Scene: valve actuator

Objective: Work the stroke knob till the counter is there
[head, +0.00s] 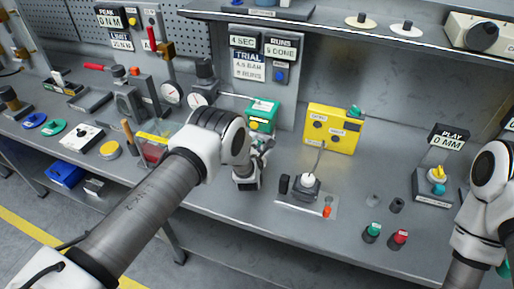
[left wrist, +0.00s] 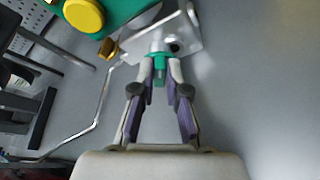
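My left gripper (head: 262,146) is at the front of the green unit (head: 262,108), low over the bench. In the left wrist view its fingertips (left wrist: 161,74) close around a small green knob (left wrist: 159,66), in front of a metal plate with a dark hole (left wrist: 188,42). The green body with a round yellow knob (left wrist: 83,14) is beyond. I cannot read which knob is labelled stroke. The counter panel (head: 281,47) reads RUNS and DONE; its digit looks like 5 but is small. My right arm shows at the right edge; its gripper is not visible.
A yellow box (head: 331,129) stands right of the green unit. In front of it is a plate with a joystick-like fixture (head: 306,185). Green (head: 372,231) and red (head: 398,238) capped parts stand near the front edge. Bare bench lies between.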

